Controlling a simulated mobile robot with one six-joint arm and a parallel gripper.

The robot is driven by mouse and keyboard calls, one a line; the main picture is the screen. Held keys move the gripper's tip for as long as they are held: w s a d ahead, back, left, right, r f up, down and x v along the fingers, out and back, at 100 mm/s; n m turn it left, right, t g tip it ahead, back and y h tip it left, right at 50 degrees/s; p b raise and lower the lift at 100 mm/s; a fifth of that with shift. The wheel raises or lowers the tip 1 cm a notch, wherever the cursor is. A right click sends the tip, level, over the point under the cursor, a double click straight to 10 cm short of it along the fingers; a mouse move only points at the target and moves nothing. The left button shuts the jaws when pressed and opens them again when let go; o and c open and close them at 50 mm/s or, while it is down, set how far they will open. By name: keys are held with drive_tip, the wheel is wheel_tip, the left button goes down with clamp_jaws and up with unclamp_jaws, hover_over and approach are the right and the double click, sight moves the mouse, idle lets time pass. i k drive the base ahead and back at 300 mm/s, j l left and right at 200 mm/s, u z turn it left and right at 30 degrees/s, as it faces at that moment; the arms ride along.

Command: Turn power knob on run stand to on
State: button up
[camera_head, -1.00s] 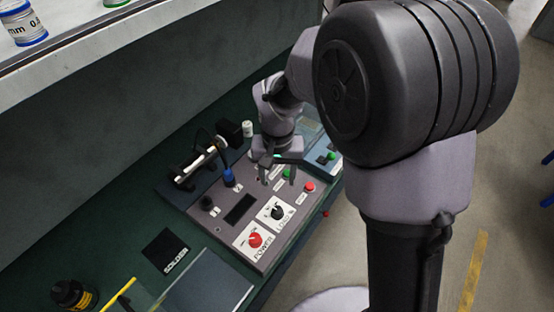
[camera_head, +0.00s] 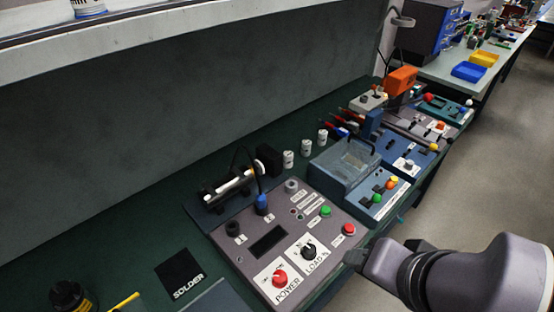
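The run stand (camera_head: 240,268) is a grey panel on the dark green bench. Its red power knob (camera_head: 280,278) sits on a white label reading POWER, near the front edge. A black load knob (camera_head: 309,251) is beside it on another white label. Green (camera_head: 326,211) and red (camera_head: 349,229) buttons sit further right on the panel. My arm comes in from the lower right, and its dark end (camera_head: 362,258) is just right of the panel's front edge, apart from the power knob. I cannot make out my gripper's fingers.
A blue connector (camera_head: 262,204) with a cable stands on the panel. A tube fixture (camera_head: 232,188) lies behind it. A black SOLDER pad (camera_head: 180,273) and a dark bottle (camera_head: 72,297) are at left. Blue-grey devices (camera_head: 345,166) and white containers (camera_head: 289,159) stand to the right.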

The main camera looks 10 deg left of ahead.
sight(279, 279)
drive_tip(key=k+j+u, duration=0.1)
drive_tip(key=u, duration=0.25)
drive_tip(key=j+u, duration=0.15)
drive_tip(key=u, duration=0.2)
drive_tip(key=k+j+u, duration=0.1)
drive_tip(key=u, duration=0.25)
drive_tip(key=j, duration=0.1)
